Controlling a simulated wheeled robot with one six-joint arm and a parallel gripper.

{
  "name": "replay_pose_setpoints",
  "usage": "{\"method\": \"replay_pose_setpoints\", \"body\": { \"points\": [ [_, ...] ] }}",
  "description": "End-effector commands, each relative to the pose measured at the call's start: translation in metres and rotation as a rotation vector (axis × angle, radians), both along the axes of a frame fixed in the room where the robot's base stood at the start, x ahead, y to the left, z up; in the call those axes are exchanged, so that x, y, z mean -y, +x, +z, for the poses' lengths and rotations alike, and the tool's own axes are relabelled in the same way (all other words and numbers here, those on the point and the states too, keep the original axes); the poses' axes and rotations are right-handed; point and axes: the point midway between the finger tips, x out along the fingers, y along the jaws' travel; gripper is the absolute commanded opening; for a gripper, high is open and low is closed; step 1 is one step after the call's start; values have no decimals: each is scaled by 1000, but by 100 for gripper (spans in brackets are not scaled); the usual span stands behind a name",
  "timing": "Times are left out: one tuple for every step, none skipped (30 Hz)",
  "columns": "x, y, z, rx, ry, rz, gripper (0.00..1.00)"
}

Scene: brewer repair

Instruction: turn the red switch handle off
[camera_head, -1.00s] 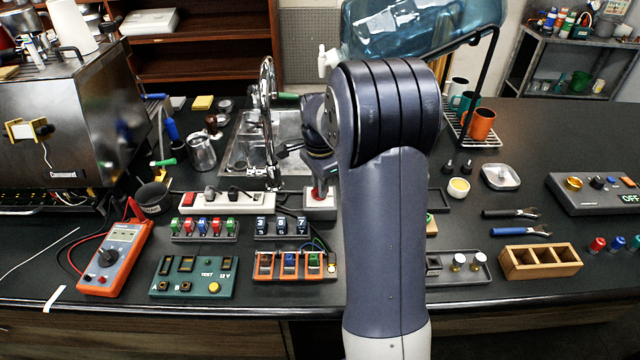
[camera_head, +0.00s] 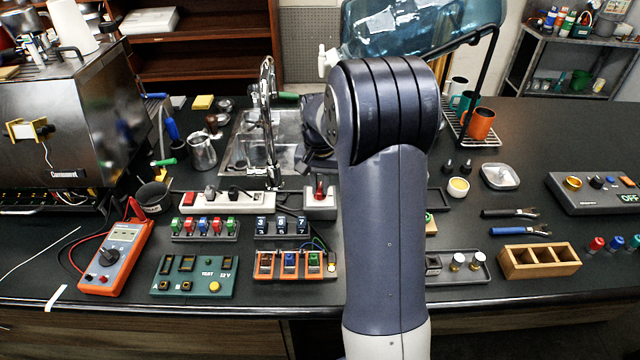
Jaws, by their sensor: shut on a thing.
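The red switch handle (camera_head: 319,188) stands up from a grey switch box (camera_head: 319,208), in the middle of the bench, just left of my arm. The handle shows clearly and looks about upright. The dark end of my arm is just behind and above it, largely covered by my own forearm. My gripper's fingertips are not clear in this view, and I cannot tell whether they touch the handle.
A white power strip (camera_head: 228,203) lies left of the switch box. A sink (camera_head: 240,155) is behind it, with a tall chrome piece (camera_head: 268,120) in front. Switch blocks (camera_head: 205,228) and an orange-framed switch panel (camera_head: 291,266) stand nearer. A multimeter (camera_head: 115,258) is at left.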

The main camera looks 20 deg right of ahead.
Motion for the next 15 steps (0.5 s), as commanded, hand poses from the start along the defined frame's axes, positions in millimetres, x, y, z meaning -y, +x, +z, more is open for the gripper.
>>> {"method": "replay_pose_setpoints", "body": {
  "points": [
    [0, 0, 1, 1, 0, 26, 0],
    [0, 0, 1, 1, 0, 44, 0],
    [0, 0, 1, 1, 0, 64, 0],
    [0, 0, 1, 1, 0, 78, 0],
    [0, 0, 1, 1, 0, 90, 0],
    [0, 0, 1, 1, 0, 106, 0],
    [0, 0, 1, 1, 0, 116, 0],
    [0, 0, 1, 1, 0, 126, 0],
    [0, 0, 1, 1, 0, 136, 0],
    [0, 0, 1, 1, 0, 143, 0],
    [0, 0, 1, 1, 0, 149, 0],
    [0, 0, 1, 1, 0, 156, 0],
    [0, 0, 1, 1, 0, 160, 0],
    [0, 0, 1, 1, 0, 163, 0],
    [0, 0, 1, 1, 0, 166, 0]
  ]
}}
